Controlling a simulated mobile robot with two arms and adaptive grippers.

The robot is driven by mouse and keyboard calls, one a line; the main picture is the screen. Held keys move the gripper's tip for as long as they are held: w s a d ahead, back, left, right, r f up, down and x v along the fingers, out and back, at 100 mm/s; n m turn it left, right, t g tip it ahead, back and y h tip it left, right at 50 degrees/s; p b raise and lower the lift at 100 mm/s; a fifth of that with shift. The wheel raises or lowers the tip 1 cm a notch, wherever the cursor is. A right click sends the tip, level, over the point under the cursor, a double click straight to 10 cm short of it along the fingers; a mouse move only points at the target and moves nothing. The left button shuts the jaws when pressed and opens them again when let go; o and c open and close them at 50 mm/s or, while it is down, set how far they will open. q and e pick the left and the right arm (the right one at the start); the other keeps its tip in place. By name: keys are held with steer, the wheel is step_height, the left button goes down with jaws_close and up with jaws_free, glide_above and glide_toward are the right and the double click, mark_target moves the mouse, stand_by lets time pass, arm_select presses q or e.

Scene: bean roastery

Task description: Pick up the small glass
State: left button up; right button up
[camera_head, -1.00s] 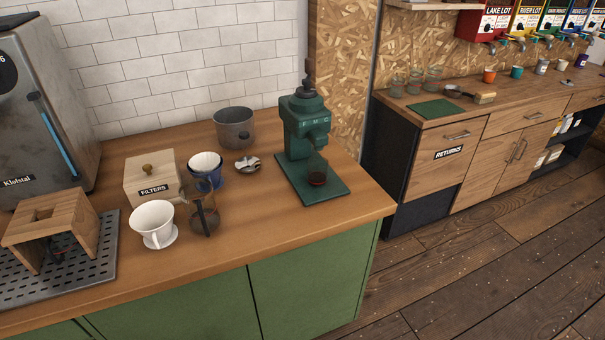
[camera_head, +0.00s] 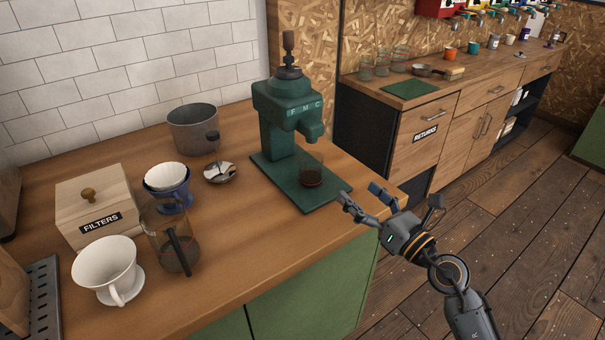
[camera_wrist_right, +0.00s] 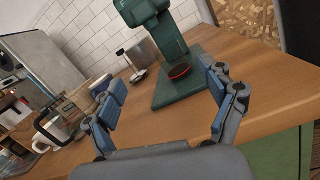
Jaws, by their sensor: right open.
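The small glass (camera_head: 311,172) stands upright on the base of the green grinder, below its spout, with dark grounds and a red line low on its side. In the right wrist view the glass (camera_wrist_right: 179,72) shows ahead, beyond the gap between my fingers, and is hard to make out but for its red line. My right gripper (camera_head: 362,200) is open and empty, at the counter's front edge, to the right of and nearer than the glass, not touching it. My left gripper is not in view.
The green grinder (camera_head: 288,115) rises directly behind the glass. A carafe (camera_head: 174,240), white dripper (camera_head: 107,270), blue dripper (camera_head: 171,192), filters box (camera_head: 95,205), grey pot (camera_head: 193,130) and small metal dish (camera_head: 220,172) stand left. The counter (camera_head: 245,245) is clear in front of the grinder.

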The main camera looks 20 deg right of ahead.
mark_target(319, 166)
steer(key=n, duration=0.1)
steer(key=f+n+g, duration=0.1)
steer(key=shift+w+n, duration=0.25)
steer(key=shift+n, duration=0.15)
steer(key=shift+w+a+f+n+g, duration=0.1)
steer(key=shift+w+n+g, duration=0.2)
steer(key=x, duration=0.8)
steer(key=shift+p, duration=0.4)
steer(key=shift+w+a, duration=0.2)
steer(key=shift+w, duration=0.25)
steer(key=x, duration=0.4)
steer(key=shift+w+p, duration=0.25)
steer(key=shift+p, duration=0.05)
steer(key=shift+c, duration=0.2)
steer(key=c, duration=1.4)
